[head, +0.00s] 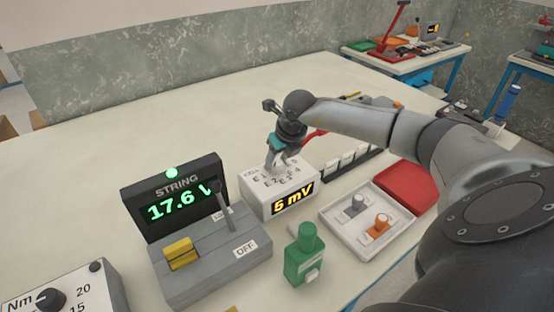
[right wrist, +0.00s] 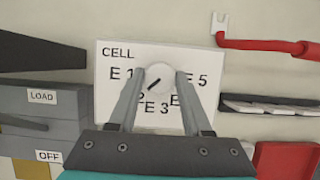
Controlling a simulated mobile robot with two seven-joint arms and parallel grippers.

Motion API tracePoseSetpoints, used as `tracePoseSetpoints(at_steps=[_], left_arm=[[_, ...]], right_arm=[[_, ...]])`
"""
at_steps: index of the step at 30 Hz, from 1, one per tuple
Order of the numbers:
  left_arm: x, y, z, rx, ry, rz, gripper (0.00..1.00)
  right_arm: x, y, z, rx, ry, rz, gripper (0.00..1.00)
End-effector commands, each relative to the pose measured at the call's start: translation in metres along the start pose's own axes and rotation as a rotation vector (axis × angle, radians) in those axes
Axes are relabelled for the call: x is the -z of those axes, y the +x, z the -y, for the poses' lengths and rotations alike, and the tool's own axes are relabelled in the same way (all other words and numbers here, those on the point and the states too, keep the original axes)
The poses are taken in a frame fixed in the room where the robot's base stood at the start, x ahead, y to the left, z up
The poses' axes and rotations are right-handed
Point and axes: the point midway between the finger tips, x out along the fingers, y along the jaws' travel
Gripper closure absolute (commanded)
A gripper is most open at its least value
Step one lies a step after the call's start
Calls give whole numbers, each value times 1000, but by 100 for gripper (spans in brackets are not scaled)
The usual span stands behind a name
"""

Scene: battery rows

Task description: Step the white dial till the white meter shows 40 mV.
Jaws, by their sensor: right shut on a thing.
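The white dial (right wrist: 159,77) is a round knob on that top, with a dark line slanting to the lower left, towards the E 2 label. My right gripper (head: 277,163) is over the meter, shut on the dial; its fingers sit either side of the knob in the right wrist view (right wrist: 159,84). My left gripper is not in view.
A STRING display (head: 172,197) reading 17.6 V stands left, behind a grey switch box (head: 213,262) with a lever and yellow block. A green bottle (head: 304,254), a white tray (head: 350,238) and a red case (head: 407,187) are right.

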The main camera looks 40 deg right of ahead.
Motion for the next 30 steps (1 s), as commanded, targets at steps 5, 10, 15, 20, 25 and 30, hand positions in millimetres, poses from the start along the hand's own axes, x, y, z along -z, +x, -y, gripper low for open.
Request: tracePoseSetpoints(at_steps=[5,10,15,20,25,30], left_arm=[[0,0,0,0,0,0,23],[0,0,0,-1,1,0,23],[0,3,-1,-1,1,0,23],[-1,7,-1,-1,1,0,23],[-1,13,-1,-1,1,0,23],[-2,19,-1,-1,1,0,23]], right_arm=[[0,0,0,0,0,0,100],[0,0,0,-2,-6,-1,100],[0,0,1,-19,-45,0,100],[0,1,2,-52,-127,0,100],[0,2,3,-105,-251,0,100],[0,2,3,-162,-385,1,100]])
